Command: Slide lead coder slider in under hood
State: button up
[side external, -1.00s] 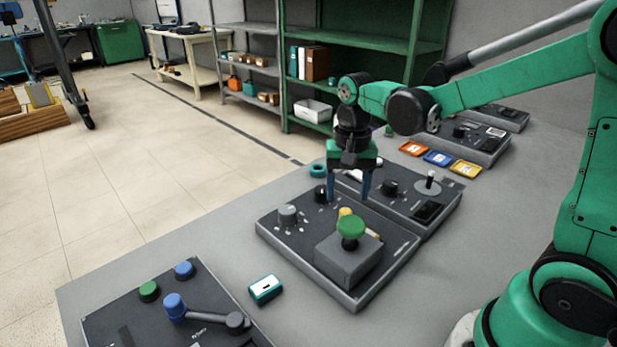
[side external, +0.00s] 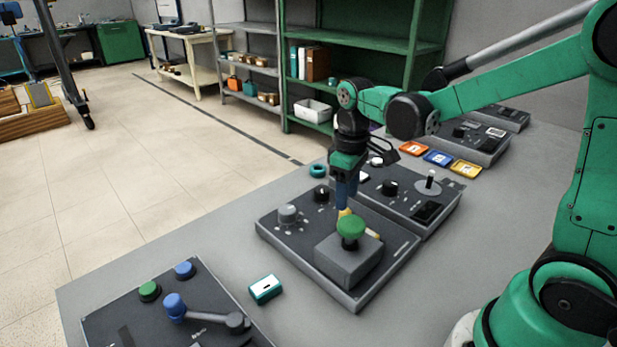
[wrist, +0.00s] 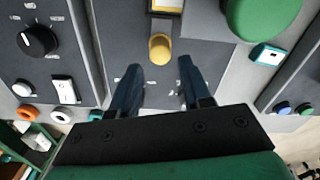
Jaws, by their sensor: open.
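A short yellow peg (side external: 345,213), likely the slider's handle, stands on the middle control panel (side external: 310,282) beside the grey box (side external: 348,262) topped by a green mushroom knob (side external: 351,227). I cannot tell for certain which part is the hood; the grey box may be it. In the wrist view the yellow peg (wrist: 159,48) is just beyond and between the fingertips, and the green knob (wrist: 262,14) is at the upper right. My gripper (side external: 344,200) points down over the peg; in the wrist view its dark blue fingers (wrist: 158,75) are apart, with nothing between them.
A grey knob (side external: 288,213) and a black knob (side external: 321,194) stand on the same panel. A teal and white box (side external: 265,289) lies in front. Another panel with a black knob (side external: 389,188) adjoins behind. A panel with a blue-knobbed lever (side external: 174,306) is at the lower left.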

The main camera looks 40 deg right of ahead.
aim_at(336, 225)
jog(key=shift+f, duration=2.6)
grip_shut()
